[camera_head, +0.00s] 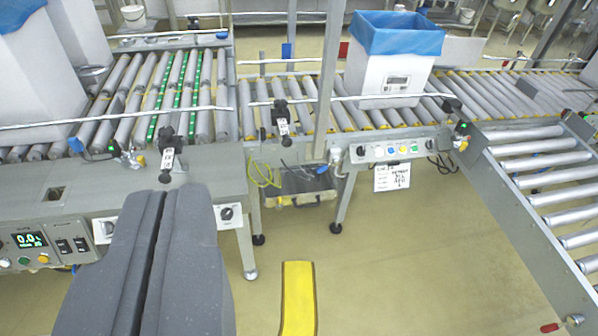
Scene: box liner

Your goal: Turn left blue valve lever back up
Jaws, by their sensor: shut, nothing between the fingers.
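A control panel with a lit display (28,240) is at the lower left. Black sensor brackets (170,150) stand on the conveyor edge near my fingertips. A white box with blue liner (385,75) sits on the rollers. A yellow piece (298,298) is at the bottom. Floor right of it is clear.

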